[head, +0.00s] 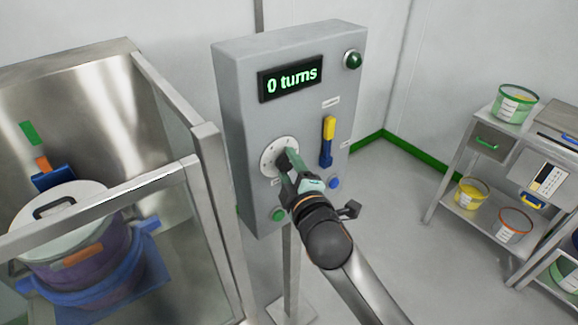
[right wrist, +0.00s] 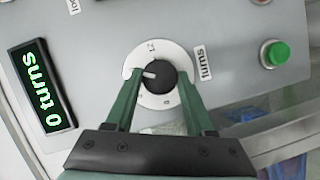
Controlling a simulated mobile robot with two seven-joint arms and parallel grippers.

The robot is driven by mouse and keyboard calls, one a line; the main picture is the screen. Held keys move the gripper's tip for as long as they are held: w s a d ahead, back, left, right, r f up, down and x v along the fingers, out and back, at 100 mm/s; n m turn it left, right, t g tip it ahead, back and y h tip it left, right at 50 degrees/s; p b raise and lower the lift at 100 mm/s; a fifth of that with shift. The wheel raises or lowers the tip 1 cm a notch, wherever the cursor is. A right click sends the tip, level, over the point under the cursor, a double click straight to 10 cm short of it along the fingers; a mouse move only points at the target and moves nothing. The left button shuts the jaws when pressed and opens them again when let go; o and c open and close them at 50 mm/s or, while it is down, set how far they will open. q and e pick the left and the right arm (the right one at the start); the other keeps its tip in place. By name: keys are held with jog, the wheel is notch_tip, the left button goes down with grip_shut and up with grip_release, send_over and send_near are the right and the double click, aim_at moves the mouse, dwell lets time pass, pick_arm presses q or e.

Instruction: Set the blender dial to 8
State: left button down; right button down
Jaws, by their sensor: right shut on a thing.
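The grey control box (head: 235,130) carries a round white dial plate (head: 268,165) with a dark knob. In the right wrist view the black knob (right wrist: 160,80) sits in the middle of its white scale plate (right wrist: 150,52). A white pointer mark on the knob faces picture left. My right gripper (head: 287,163) is shut on the knob, with a green finger on either side of it in the wrist view (right wrist: 160,82). The display (head: 290,78) above reads "0 turns". My left gripper is not in view.
A yellow and blue lever (head: 327,142) is right of the dial. A green button (head: 278,215), blue button (head: 335,183) and green lamp (head: 353,60) are also on the box. A glass-sided enclosure with a lidded vessel (head: 75,240) stands left; a shelf rack (head: 455,190) stands right.

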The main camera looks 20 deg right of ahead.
jog(key=shift+c, duration=1.3)
grip_release()
